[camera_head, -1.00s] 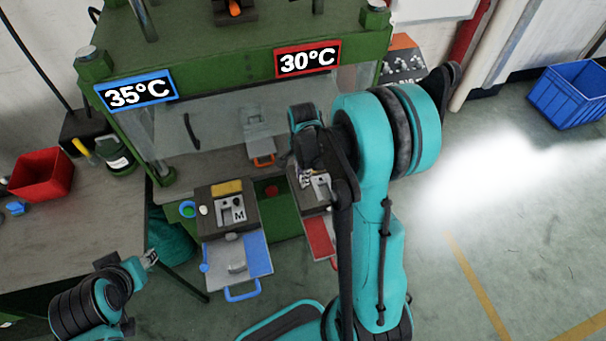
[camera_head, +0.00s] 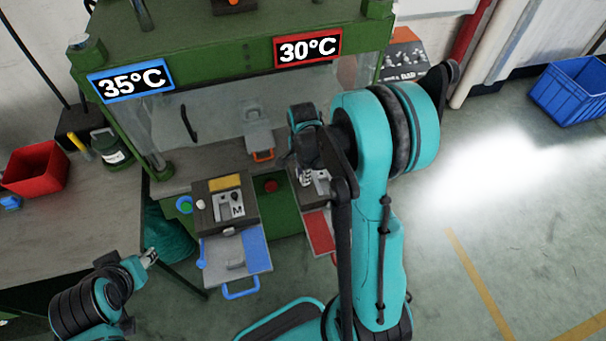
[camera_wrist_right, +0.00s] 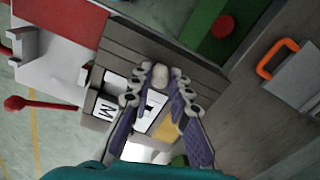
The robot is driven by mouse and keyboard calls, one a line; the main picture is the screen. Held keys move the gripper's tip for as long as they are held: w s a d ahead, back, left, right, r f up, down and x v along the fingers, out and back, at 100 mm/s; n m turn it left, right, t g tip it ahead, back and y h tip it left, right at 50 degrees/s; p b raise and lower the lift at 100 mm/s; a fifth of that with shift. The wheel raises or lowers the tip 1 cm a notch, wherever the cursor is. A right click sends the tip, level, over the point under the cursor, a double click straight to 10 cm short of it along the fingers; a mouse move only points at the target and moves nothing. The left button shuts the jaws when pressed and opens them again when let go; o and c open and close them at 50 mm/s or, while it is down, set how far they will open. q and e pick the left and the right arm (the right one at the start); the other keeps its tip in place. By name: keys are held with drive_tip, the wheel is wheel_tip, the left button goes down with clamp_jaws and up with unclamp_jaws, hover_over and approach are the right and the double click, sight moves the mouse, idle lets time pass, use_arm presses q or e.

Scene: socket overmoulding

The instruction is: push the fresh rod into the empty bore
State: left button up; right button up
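The right mould block (camera_wrist_right: 120,38) is grey and slotted, with a plate marked M (camera_wrist_right: 104,110) and a yellow plate (camera_wrist_right: 167,129). In the wrist view a small pale rounded end (camera_wrist_right: 160,76) shows between my right fingertips (camera_wrist_right: 161,82), at the block's side. It may be the rod; I cannot tell whether the fingers touch it. The bore is not clearly visible. In the head view my right gripper (camera_head: 306,176) points down over this block, mostly behind my arm. My left gripper (camera_head: 150,257) is away at lower left, too small to read.
The left mould block (camera_head: 221,205) has a blue-handled tray (camera_head: 222,262). A red tray (camera_head: 320,230) lies before the right block. A red button (camera_head: 271,186) sits between the blocks. The green press (camera_head: 230,62) stands above. An orange-handled part (camera_head: 260,137) lies behind.

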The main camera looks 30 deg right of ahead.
drive_tip(key=o, duration=0.4)
drive_tip(key=shift+o, duration=0.2)
drive_tip(key=shift+r, duration=0.1)
wheel_tip(320, 180, up, 12)
idle(0.5)
drive_tip(key=s+a+r+n+t+b, duration=0.1)
drive_tip(key=s+a+n+t, duration=0.6)
drive_tip(key=n, duration=1)
drive_tip(key=s+a+b, duration=0.1)
drive_tip(key=s+a, duration=0.2)
drive_tip(key=s, duration=0.1)
drive_tip(key=shift+a+r+n, duration=0.25)
drive_tip(key=shift+a+n, duration=0.1)
drive_tip(key=shift+n, duration=0.05)
